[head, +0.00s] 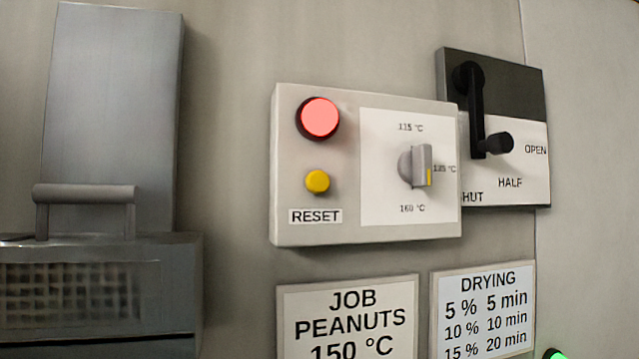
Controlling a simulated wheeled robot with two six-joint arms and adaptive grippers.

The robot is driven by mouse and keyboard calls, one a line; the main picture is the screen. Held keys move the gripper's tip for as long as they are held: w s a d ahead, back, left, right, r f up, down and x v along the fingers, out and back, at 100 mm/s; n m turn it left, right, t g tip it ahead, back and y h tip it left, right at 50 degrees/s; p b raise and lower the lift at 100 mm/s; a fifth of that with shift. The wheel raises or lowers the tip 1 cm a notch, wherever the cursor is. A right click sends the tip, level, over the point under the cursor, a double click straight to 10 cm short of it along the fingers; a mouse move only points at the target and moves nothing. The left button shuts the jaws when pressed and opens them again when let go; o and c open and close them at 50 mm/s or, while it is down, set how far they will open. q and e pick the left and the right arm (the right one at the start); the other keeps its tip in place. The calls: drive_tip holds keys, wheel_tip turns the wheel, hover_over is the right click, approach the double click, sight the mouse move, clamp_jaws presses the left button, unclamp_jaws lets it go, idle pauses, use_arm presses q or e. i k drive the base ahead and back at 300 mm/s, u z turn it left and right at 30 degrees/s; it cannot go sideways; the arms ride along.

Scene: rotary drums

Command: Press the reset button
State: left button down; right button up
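The reset button is a small yellow round button (317,181) on a light grey control box (290,232) in the middle of the head view. A "RESET" label (315,216) is right below it. A larger red lamp or button (319,118), looking bright, sits above it. A grey rotary knob (416,166) is on the white panel to its right, with its yellow mark toward the middle temperature label. Neither of my grippers shows in the head view.
A black crank lever (476,110) with OPEN, HALF and SHUT labels is at the right. A grey metal unit with a handle (85,193) stands at the left. A job sign (347,318) and a drying sign (484,309) hang below. A green light (555,354) shows at bottom right.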

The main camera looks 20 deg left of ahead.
sight(317, 182)
drive_tip(key=u, duration=0.65)
drive_tip(key=k, duration=0.9)
drive_tip(key=z, duration=1.35)
